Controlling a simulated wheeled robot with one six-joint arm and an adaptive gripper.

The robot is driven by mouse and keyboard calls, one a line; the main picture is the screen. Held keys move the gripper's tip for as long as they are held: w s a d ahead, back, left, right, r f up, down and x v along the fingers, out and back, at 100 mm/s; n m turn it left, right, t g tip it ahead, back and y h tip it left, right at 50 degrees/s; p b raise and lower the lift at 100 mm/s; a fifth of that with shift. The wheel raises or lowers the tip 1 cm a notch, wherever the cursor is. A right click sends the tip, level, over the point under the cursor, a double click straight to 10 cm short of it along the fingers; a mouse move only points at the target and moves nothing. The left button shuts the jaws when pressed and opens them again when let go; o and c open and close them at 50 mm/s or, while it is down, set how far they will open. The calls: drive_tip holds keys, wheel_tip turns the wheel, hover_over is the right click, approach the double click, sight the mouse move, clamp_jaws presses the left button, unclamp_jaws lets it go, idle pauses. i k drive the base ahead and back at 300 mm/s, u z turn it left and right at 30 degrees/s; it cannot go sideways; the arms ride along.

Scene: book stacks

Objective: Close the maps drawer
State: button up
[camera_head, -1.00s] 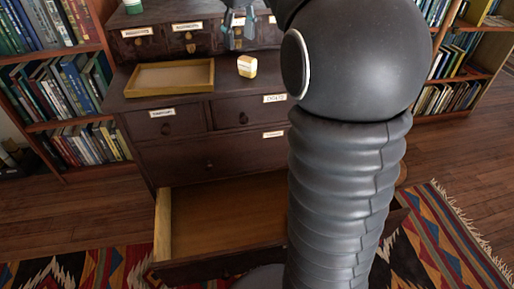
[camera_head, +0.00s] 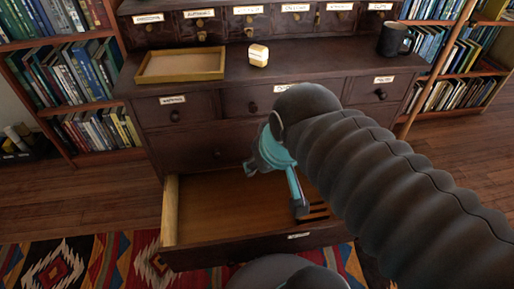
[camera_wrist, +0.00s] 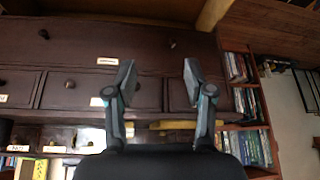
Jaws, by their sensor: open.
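A dark wooden cabinet (camera_head: 200,148) stands ahead with its wide bottom drawer (camera_head: 222,205) pulled well out.
A shallow wooden tray (camera_head: 180,79), a small cream-and-yellow block (camera_head: 258,55) and a dark mug (camera_head: 393,40) rest on the cabinet top. Bookshelves (camera_head: 72,98) flank the cabinet. A patterned rug (camera_head: 95,262) lies in front. My arm hides the drawer's right part.

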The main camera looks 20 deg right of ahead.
sight(221, 217)
drive_tip(key=k, duration=1)
drive_tip(key=z, duration=1.15)
drive_tip(key=i, duration=0.8)
drive_tip(key=u, duration=0.2)
drive_tip(key=k, duration=0.8)
drive_tip(key=u, duration=0.6)
drive_tip(key=i, duration=0.5)
drive_tip(key=z, duration=0.05)
